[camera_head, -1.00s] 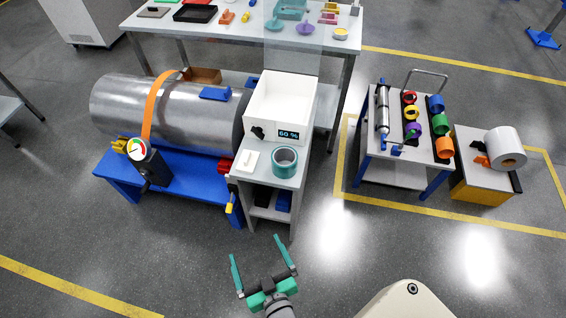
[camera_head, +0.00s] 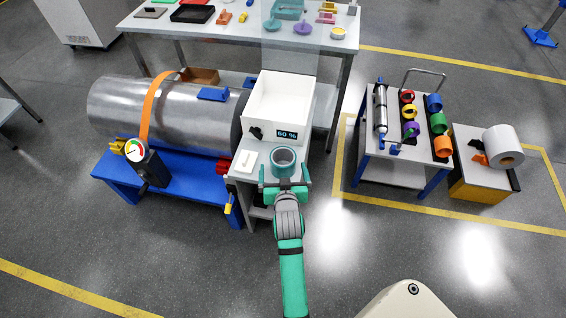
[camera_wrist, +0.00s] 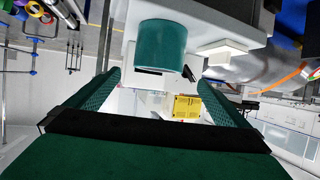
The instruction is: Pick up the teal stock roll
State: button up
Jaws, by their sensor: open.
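The teal stock roll (camera_head: 283,170) stands upright on the top of a narrow grey bench (camera_head: 250,172). It is a short hollow cylinder, open at the top. My gripper (camera_head: 284,174) is open and empty, level with the bench's front edge, with a finger towards each side of the roll. In the wrist view the roll (camera_wrist: 162,46) shows just beyond and between the two fingertips (camera_wrist: 160,76), with no clear contact. That view appears upside down. The exact depth of the fingers along the roll cannot be told.
A white bin (camera_head: 279,100) with a 60 % display stands right behind the roll. A small white block (camera_head: 249,160) lies to its left. A large metal cylinder (camera_head: 195,115) rests on a blue stand further left. A cart (camera_head: 397,157) with coloured rolls stands right, past clear floor.

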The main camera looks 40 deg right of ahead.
aim_at(282, 151)
jog(key=shift+f+x, duration=0.2)
jog(key=shift+x, duration=4.15)
jog(key=shift+s+d, duration=0.15)
jog(key=shift+s, duration=0.05)
jog(key=c, duration=1.2)
jog(key=shift+c, duration=0.9)
jog(key=shift+r, duration=0.15)
